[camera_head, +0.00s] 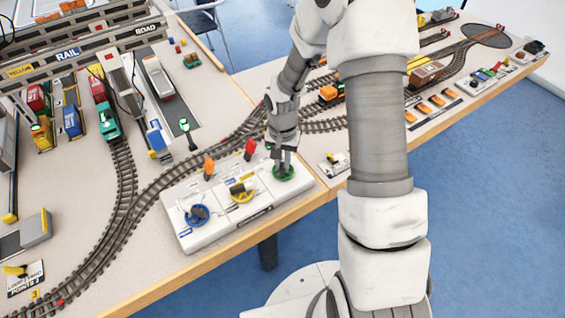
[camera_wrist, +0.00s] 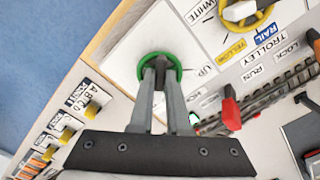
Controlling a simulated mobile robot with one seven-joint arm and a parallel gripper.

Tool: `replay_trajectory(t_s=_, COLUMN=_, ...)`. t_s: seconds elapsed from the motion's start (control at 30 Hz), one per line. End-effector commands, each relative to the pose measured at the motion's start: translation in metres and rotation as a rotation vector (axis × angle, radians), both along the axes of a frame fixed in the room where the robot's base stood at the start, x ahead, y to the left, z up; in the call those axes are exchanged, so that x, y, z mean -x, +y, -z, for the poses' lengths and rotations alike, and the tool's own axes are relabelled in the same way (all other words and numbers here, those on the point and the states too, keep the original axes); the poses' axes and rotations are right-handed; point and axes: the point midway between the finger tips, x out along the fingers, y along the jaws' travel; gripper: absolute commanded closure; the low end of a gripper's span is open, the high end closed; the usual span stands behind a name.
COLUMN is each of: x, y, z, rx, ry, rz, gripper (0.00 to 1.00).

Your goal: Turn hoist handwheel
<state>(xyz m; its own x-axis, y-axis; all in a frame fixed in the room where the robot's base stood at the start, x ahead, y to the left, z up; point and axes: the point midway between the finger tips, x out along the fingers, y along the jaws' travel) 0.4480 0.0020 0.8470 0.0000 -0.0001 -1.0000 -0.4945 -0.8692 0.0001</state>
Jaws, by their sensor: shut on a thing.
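The hoist handwheel is a green ring (camera_head: 284,178) at the right end of the white control panel (camera_head: 228,225). In the wrist view the green handwheel (camera_wrist: 160,53) lies beneath the fingertips, close to an "UP" label and a partly hidden "HO..." label. My gripper (camera_head: 283,163) points down onto the wheel from above. In the wrist view my gripper (camera_wrist: 162,72) is shut on the wheel's dark middle part, inside the green rim. The fingers hide part of the hub and of the near rim.
A yellow handwheel (camera_head: 242,190) and a blue handwheel (camera_head: 197,214) sit left on the same panel. An orange lever (camera_head: 209,168) and a red lever (camera_head: 250,150) stand behind them. Model track (camera_head: 123,190) runs behind the panel. The table's wooden edge (camera_head: 240,240) is in front.

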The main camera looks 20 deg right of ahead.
Motion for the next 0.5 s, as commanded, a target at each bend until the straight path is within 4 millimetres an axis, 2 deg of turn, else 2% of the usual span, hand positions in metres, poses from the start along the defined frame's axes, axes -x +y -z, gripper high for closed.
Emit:
replay_trajectory(t_s=0.27, x=0.0001, y=-0.0002, z=-0.0003, rx=0.0, ry=0.0, rz=-0.033, gripper=1.0)
replay_trajectory(t_s=0.5, x=0.0003, y=-0.001, z=-0.0004, rx=0.0, ry=0.0, rz=-0.165, gripper=1.0)
